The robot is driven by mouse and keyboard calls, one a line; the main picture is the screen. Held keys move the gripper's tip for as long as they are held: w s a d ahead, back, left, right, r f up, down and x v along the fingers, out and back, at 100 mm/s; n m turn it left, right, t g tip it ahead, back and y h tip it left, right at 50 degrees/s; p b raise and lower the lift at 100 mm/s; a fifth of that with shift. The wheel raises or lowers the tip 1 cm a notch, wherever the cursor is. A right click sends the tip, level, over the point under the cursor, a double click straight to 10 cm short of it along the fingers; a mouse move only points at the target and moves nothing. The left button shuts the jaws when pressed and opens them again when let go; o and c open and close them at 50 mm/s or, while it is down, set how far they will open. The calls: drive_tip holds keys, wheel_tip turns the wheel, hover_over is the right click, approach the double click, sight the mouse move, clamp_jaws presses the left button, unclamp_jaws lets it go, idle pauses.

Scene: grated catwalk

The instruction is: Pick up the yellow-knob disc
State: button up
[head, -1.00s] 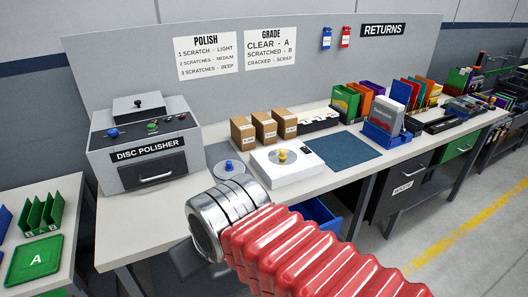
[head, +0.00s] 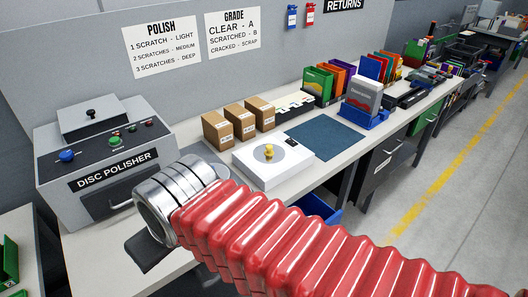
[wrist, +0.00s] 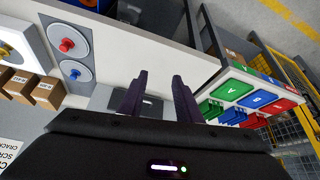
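The yellow-knob disc (head: 269,153) lies on the white box (head: 273,172) on the bench, its knob upright. In the wrist view the yellow knob (wrist: 5,48) is partly cut off at the left edge. My gripper (wrist: 157,90) is open and empty, its two dark fingers apart. It points over the bench, well to the side of the disc. A red-knob disc (wrist: 67,45) and a blue-knob disc (wrist: 75,71) lie between the white box and my gripper in the wrist view.
The grey disc polisher (head: 105,165) stands left of the white box. Several brown cartons (head: 238,122) stand behind it. A blue mat (head: 326,137) lies bare to its right, before a blue holder (head: 362,117). Green, blue and red trays (wrist: 232,90) show in the wrist view.

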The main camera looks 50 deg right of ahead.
drive_tip(key=shift+o, duration=0.2)
drive_tip(key=shift+o, duration=0.7)
drive_tip(key=shift+w+d, duration=0.1)
drive_tip(key=shift+o, duration=0.5)
drive_tip(key=shift+w+d, duration=0.2)
drive_tip(key=shift+d, duration=0.1)
drive_tip(key=w+d+m+t+h, duration=0.1)
drive_tip(key=w+d+m+h, duration=0.2)
drive_tip(key=d, duration=1.1)
drive_tip(key=w+d+m+t+h, duration=0.15)
drive_tip(key=w+d+h, duration=0.35)
drive_tip(key=d, duration=0.8)
drive_tip(key=s+d+f+t, duration=0.2)
drive_tip(key=s+d+f, duration=0.1)
drive_tip(key=d, duration=0.5)
drive_tip(key=s+d+f+m+t+y, duration=0.1)
drive_tip(key=s+d+f, duration=0.3)
drive_tip(key=d, duration=0.4)
drive_tip(key=shift+f+t+y, duration=0.3)
drive_tip(key=shift+f+t, duration=0.15)
drive_tip(key=shift+f, duration=0.35)
